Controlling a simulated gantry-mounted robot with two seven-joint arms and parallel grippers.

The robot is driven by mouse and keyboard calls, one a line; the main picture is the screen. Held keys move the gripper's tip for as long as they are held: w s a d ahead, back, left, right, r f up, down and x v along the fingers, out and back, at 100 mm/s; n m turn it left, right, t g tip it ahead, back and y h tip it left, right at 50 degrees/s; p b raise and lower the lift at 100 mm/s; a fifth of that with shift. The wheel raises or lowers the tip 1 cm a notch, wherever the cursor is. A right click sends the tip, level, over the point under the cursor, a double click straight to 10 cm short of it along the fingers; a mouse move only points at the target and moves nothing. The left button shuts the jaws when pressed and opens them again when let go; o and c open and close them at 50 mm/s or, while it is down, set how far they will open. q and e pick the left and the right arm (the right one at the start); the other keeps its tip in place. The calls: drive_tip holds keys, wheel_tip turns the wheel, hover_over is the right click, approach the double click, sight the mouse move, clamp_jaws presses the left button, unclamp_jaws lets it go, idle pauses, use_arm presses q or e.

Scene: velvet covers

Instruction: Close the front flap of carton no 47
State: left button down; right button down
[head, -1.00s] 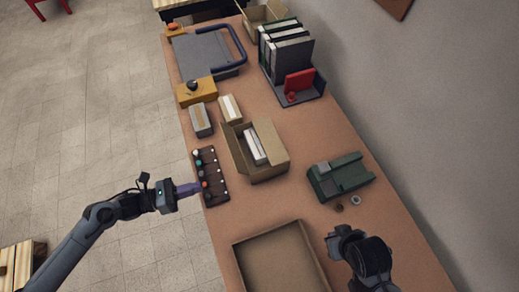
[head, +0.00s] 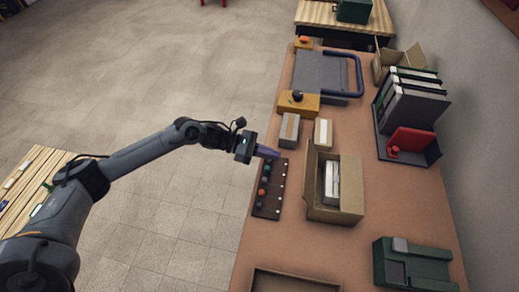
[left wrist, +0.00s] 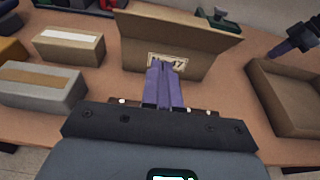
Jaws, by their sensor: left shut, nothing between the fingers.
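The cardboard carton (head: 348,212) stands open on the table in the head view, with white packets (head: 331,180) inside. Its left-hand flap (head: 310,165) stands up, facing my left arm. In the left wrist view a broad carton panel (left wrist: 205,48) faces me, with a label ending in "47" partly hidden behind my fingers. My left gripper (head: 270,153) is shut and empty, left of the carton above the dark rack; it also shows in the left wrist view (left wrist: 166,72). I cannot tell whether it touches the carton. My right gripper (left wrist: 283,47) shows only at that view's upper right, its jaws unclear.
The dark rack (head: 268,205) with several coloured knobs lies left of the carton. A grey box (head: 289,131) and a pale box (head: 323,132) stand behind. A green device (head: 412,268) is at front right, a shallow tray (head: 295,281) at the front. Table between them is clear.

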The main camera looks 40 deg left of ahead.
sight(310, 171)
use_arm(q)
drive_tip(key=w+d+r+p, duration=0.1)
drive_tip(key=w+d, duration=0.1)
drive_tip(key=d, duration=0.4)
drive_tip(key=shift+w+d+r, duration=0.15)
drive_tip(key=shift+w+d, duration=0.15)
drive_tip(key=shift+w, duration=0.1)
